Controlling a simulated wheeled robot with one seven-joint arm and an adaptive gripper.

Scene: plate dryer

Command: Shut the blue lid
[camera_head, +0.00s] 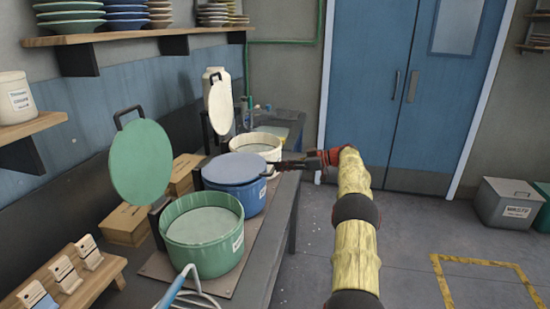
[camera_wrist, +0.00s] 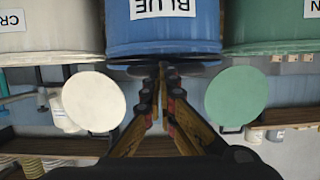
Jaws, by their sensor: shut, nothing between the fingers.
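The blue lid (camera_head: 234,168) lies level, or nearly so, across the top of the blue pot (camera_head: 250,195). I cannot tell whether a thin gap is left under its rim. In the wrist view the blue pot (camera_wrist: 165,35) appears upside down, with its label facing me. My gripper (camera_head: 279,166) is shut and empty at the right edge of the blue lid. It also shows in the wrist view (camera_wrist: 163,67), with its fingertips together close to the lid's edge. Whether they touch it is unclear.
A green pot (camera_head: 205,250) stands in front, its green lid (camera_head: 141,160) raised. A cream pot (camera_head: 262,150) stands behind, its cream lid (camera_head: 221,103) raised. Wooden boxes (camera_head: 127,224) stand left of the pots. The floor right of the counter is open.

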